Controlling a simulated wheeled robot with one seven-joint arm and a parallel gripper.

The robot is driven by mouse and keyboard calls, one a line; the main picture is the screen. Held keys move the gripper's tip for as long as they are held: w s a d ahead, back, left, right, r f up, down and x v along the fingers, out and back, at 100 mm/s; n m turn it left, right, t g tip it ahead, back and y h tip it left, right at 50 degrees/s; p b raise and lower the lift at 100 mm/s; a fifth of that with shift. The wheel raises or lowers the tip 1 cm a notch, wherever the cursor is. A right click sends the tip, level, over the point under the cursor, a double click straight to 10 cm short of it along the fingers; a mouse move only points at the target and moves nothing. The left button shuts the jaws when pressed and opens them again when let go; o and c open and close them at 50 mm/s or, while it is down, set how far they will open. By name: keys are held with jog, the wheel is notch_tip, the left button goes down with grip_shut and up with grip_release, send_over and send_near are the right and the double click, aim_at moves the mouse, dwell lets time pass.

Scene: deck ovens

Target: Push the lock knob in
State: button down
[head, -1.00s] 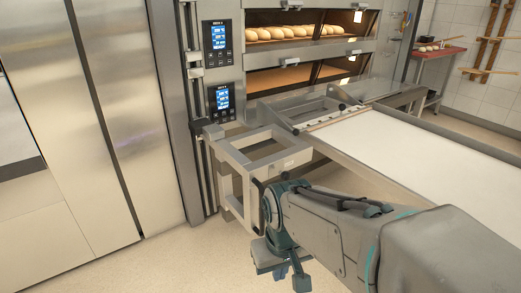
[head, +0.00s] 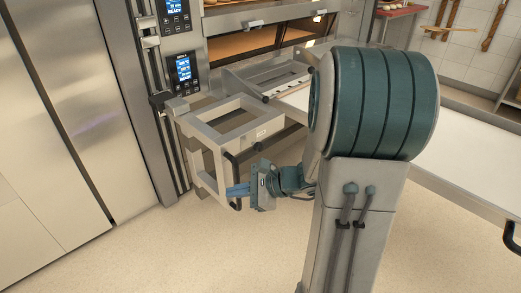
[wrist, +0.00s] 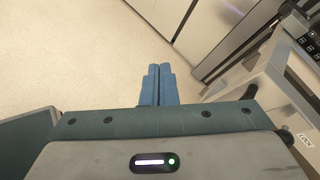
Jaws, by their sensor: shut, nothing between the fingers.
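My gripper (head: 232,190) is shut and empty, beside the front of the grey loader frame (head: 193,125), close to the upright black bar handle (head: 236,170). In the wrist view, its two blue fingers (wrist: 159,72) lie together and point over bare floor. A white label reading LOCK (wrist: 305,141) is on the frame at the right of the wrist view; it also shows small in the head view (head: 261,133). A dark rounded part (wrist: 283,137) sits beside that label. I cannot tell for sure whether it is the lock knob or a handle end. No contact with the fingers shows.
The deck oven (head: 235,20) with lit control panels (head: 183,68) stands behind the frame. The white loader belt (head: 465,140) runs to the right, partly behind my arm. Steel cabinet doors (head: 75,120) stand at left. The floor (head: 150,255) in front is clear.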

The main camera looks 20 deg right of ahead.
jog(key=w+d+f+m+t+h, duration=0.2)
jog(key=w+d+m+t, duration=0.3)
jog(key=d, duration=0.3)
jog(key=m+t+h, duration=0.3)
jog(key=m+h, duration=0.3)
jog(key=m, duration=0.3)
send_near(262, 149)
jog(key=b+x, duration=0.3)
jog(key=x, duration=0.4)
jog(key=shift+b, duration=0.3)
jog(key=shift+d, duration=0.1)
